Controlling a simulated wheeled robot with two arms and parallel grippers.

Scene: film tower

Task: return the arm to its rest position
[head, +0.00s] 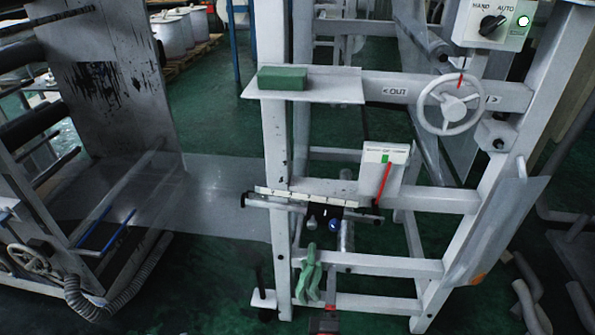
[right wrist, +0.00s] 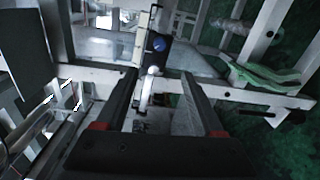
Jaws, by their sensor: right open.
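My right gripper (head: 328,308) shows small at the bottom centre of the head view, low in front of the white frame (head: 276,190). In the right wrist view its two dark fingers with red marks stand apart (right wrist: 160,76), so it is open. I see nothing held between them. A blue knob (head: 334,225) and a pale knob beside it sit under the white ruled bar (head: 305,196), above my gripper in the head view. The blue knob (right wrist: 159,44) also shows beyond the fingers in the wrist view. My left gripper is not in view.
A green cloth (head: 309,275) hangs on the lower rail, close to my right gripper. A green block (head: 282,78) lies on the shelf (head: 335,87). A handwheel (head: 453,105) and switch box (head: 492,24) are at upper right. Film (head: 190,195) spans the left.

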